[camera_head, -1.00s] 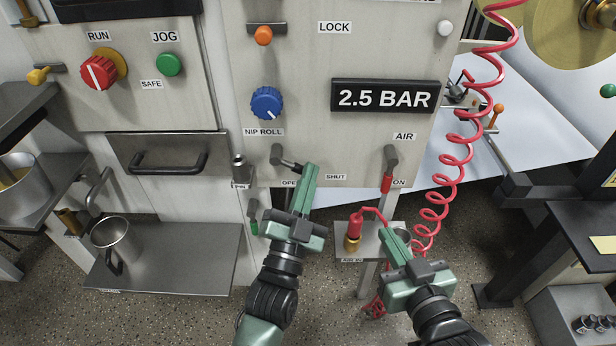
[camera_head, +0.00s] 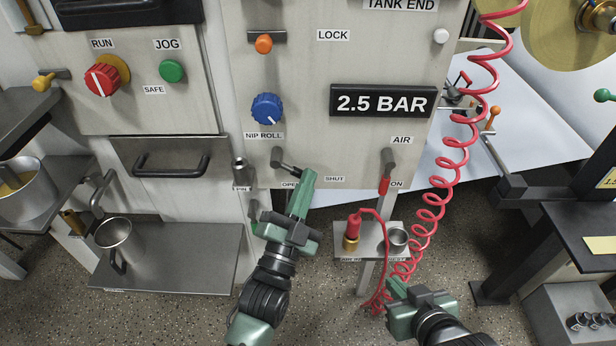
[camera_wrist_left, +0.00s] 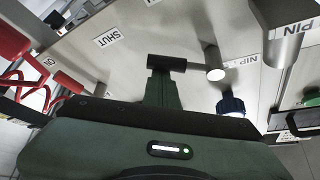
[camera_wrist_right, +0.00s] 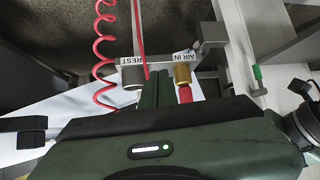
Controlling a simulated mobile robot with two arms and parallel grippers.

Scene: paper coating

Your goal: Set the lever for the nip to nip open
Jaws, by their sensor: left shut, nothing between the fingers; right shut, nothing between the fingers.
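The nip lever (camera_head: 287,164) is a short metal lever with a dark grip, on the panel below the blue NIP ROLL knob (camera_head: 267,109). It points right and slightly down from its pivot, between the partly covered OPEN label (camera_head: 288,184) and the SHUT label (camera_head: 334,179). My left gripper (camera_head: 308,174) is shut and empty, its tips at the grip's end. In the left wrist view the lever's dark grip (camera_wrist_left: 165,62) lies right at the fingertips; I cannot tell whether they touch. My right gripper (camera_head: 393,284) is shut and empty, below the small shelf.
The AIR lever (camera_head: 387,170) with a red grip hangs to the right. A small shelf (camera_head: 375,252) carries a red-and-brass fitting (camera_head: 353,232) and a cup (camera_head: 397,237). A coiled red hose (camera_head: 432,200) hangs beside my right arm. A PIN post (camera_head: 240,171) juts out left of the lever.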

